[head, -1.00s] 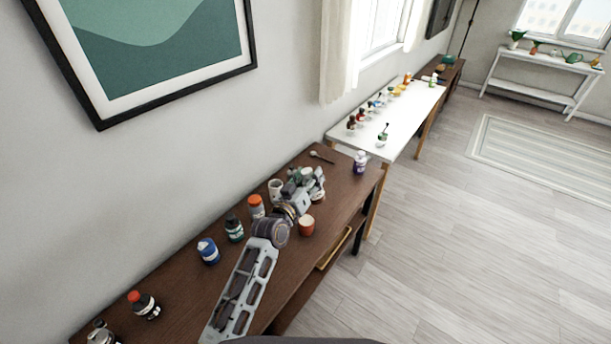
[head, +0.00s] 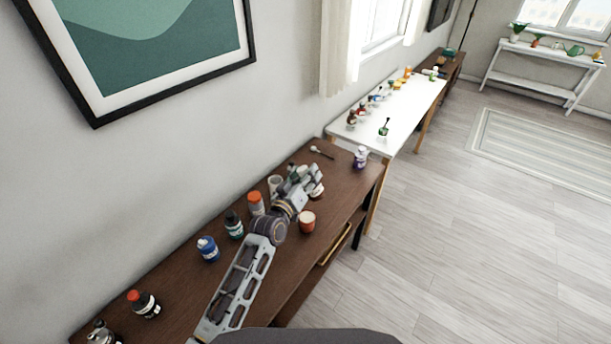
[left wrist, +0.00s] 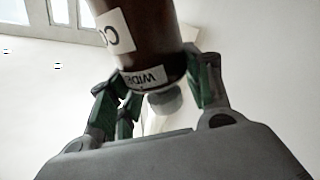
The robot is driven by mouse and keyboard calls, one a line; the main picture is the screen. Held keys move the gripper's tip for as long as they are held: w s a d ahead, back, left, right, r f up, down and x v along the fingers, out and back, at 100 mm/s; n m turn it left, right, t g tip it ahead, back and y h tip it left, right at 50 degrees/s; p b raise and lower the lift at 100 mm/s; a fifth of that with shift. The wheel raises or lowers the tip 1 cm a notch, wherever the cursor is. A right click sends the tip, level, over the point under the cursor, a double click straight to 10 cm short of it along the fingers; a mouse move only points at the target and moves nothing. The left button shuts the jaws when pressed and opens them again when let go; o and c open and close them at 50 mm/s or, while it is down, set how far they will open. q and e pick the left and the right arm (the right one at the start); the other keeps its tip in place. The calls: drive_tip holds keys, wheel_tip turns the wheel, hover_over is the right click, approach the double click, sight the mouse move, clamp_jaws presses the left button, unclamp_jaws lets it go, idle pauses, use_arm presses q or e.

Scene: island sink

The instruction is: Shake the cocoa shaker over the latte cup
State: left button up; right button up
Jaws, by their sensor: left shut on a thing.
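My left gripper (head: 308,176) is over the far part of the dark brown table. In the left wrist view its green-padded fingers (left wrist: 155,98) are shut around a brown cocoa shaker (left wrist: 145,40) with white labels, partly lettered "CO" and "WID". In the head view the gripper mostly hides the shaker. A red-orange cup (head: 307,223) with a pale top stands near the table's front edge, beside my left wrist. A white cup (head: 274,183) stands behind the gripper. I cannot tell for sure which is the latte cup. My right gripper is not in view.
An orange-capped jar (head: 256,203), dark bottle (head: 234,226) and blue jar (head: 208,249) line the table's wall side. A spoon (head: 321,152) and purple-labelled bottle (head: 361,157) are at the far end. A white table (head: 405,120) with small items stands beyond.

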sight(305, 215)
use_arm(q)
drive_tip(key=shift+r, duration=0.1)
idle(0.3)
drive_tip(key=shift+f+n+b, duration=0.7)
drive_tip(key=shift+f+n, duration=0.3)
drive_tip(key=shift+f, duration=0.15)
wheel_tip(305, 215, down, 4)
drive_tip(key=n+b, duration=0.1)
drive_tip(key=n, duration=0.1)
drive_tip(key=n+b, duration=0.1)
drive_tip(key=shift+a+r+n, duration=0.1)
drive_tip(key=shift+r+n, duration=0.1)
drive_tip(key=shift+n, duration=0.2)
wheel_tip(305, 215, down, 6)
drive_tip(key=n+b, duration=0.5)
drive_tip(key=n, duration=0.1)
drive_tip(key=shift+a+f+n+b, duration=0.1)
drive_tip(key=shift+f+n+b, duration=0.15)
drive_tip(key=shift+n+b, duration=0.15)
drive_tip(key=n, duration=0.2)
drive_tip(key=f+n, duration=0.1)
drive_tip(key=shift+f+n+b, duration=0.2)
drive_tip(key=shift+n+b, duration=0.2)
idle(0.5)
